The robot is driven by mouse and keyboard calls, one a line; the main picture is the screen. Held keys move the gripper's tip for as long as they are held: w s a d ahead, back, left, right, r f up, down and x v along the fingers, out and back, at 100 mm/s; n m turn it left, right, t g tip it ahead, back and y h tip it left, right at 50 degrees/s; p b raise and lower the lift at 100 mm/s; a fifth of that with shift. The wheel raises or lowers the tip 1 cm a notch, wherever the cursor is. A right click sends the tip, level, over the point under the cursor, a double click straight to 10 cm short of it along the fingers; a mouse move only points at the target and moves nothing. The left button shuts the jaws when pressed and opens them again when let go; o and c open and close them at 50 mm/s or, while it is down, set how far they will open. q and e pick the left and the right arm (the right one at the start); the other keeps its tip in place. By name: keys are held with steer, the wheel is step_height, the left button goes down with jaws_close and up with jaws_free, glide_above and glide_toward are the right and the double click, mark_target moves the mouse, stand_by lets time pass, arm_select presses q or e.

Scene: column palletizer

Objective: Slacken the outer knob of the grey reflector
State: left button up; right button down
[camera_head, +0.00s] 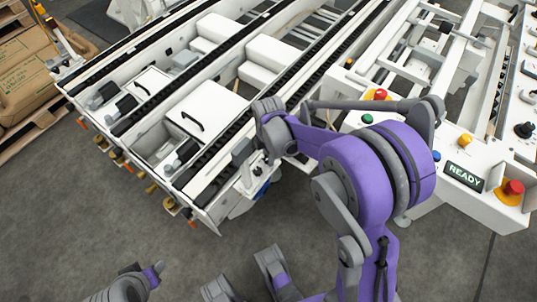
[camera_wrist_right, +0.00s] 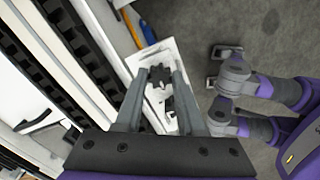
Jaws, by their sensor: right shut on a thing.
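My right gripper (camera_wrist_right: 161,75) is shut on a dark, star-shaped knob (camera_wrist_right: 158,84), with one finger on either side of it in the right wrist view. The knob sits on a white bracket (camera_wrist_right: 151,56) at the near end of the conveyor. In the head view my right gripper (camera_head: 262,163) reaches down at that corner, and its wrist and fingers hide the knob. A dark part shows on the bracket below the knob in the wrist view; I cannot tell whether it is the grey reflector.
The white conveyor frame (camera_head: 200,211) with black roller rails fills the upper left. A white control panel with a READY display (camera_head: 464,176) and a red button (camera_head: 514,187) stands at right. Cartons (camera_head: 30,75) lie on a pallet at far left. The grey floor in front is clear.

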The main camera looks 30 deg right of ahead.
steer(key=c, duration=0.5)
jaws_free()
arm_select(q)
step_height(320, 180, up, 4)
steer(key=p, duration=0.3)
steer(key=shift+s+f, duration=0.15)
steer(key=shift+f, duration=0.05)
arm_select(e)
step_height(320, 180, up, 11)
steer(key=shift+s, duration=0.1)
steer(key=s+a+r+m+t, duration=0.1)
steer(key=s+a+m+t, duration=0.15)
steer(key=s+m, duration=0.6)
steer(key=s+a+r+m+t, duration=0.15)
steer(key=s+a+m, duration=0.25)
steer(key=s+m, duration=0.45)
arm_select(q)
step_height(320, 180, up, 17)
steer(key=w+p, duration=0.2)
steer(key=p, duration=1.3)
steer(key=shift+t, duration=0.4)
arm_select(e)
step_height(320, 180, up, 16)
steer(key=w+t, duration=0.1)
steer(key=shift+w+a+r, duration=0.15)
steer(key=shift+w, duration=0.25)
